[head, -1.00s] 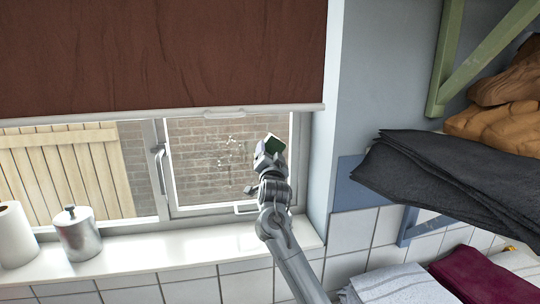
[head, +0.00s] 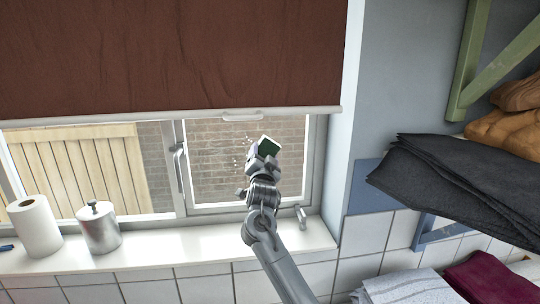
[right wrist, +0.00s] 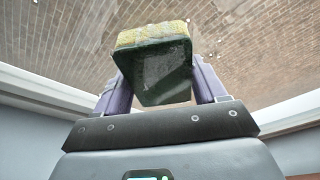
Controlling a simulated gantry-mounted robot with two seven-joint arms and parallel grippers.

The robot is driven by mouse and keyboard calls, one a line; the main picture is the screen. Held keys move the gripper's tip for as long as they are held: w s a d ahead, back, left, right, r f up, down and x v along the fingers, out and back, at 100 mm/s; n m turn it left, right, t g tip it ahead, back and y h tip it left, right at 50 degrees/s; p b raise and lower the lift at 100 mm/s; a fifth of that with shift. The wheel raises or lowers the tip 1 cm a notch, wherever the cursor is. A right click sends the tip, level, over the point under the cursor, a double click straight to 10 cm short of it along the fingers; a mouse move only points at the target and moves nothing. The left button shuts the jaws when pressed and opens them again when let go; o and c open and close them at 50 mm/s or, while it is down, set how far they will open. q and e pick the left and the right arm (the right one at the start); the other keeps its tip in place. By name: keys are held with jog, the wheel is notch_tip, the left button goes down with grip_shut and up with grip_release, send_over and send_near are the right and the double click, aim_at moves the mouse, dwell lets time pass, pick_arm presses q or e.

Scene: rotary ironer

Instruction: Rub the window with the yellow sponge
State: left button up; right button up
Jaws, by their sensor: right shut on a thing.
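My right gripper (head: 262,160) is shut on the sponge (head: 268,147), in front of the right window pane (head: 215,140). In the right wrist view the sponge (right wrist: 155,65) sits between the two purple-grey fingers (right wrist: 158,85). Its dark green side faces the camera and its yellow layer is on the far side, toward the glass. I cannot tell whether the yellow layer touches the glass. White spots (head: 238,160) show on the pane just left of the sponge. My left gripper is out of view.
A brown blind (head: 160,55) covers the upper window. On the white sill (head: 170,250) stand a paper roll (head: 36,228) and a metal canister (head: 98,228). A window handle (head: 180,165) sticks out. Dark cloth (head: 460,185) lies on a shelf at right.

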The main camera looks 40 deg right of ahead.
aim_at(285, 148)
jog(key=shift+w+a+p, duration=0.25)
jog(key=shift+w+a, duration=0.5)
jog(key=shift+a, duration=0.25)
jog(key=shift+w+a+p, duration=0.2)
jog(key=shift+w+a, duration=0.55)
jog(key=shift+a, duration=0.25)
jog(key=shift+s+d, duration=0.65)
jog(key=shift+d, duration=0.3)
jog(key=shift+s+d, duration=0.65)
jog(key=shift+d, duration=0.3)
jog(key=s+d, duration=0.1)
jog(key=d, duration=0.1)
jog(key=s+d+b, duration=0.1)
jog(key=d, duration=0.1)
jog(key=s+d, duration=0.2)
jog(key=shift+s+d, duration=0.1)
jog(key=shift+d, duration=0.05)
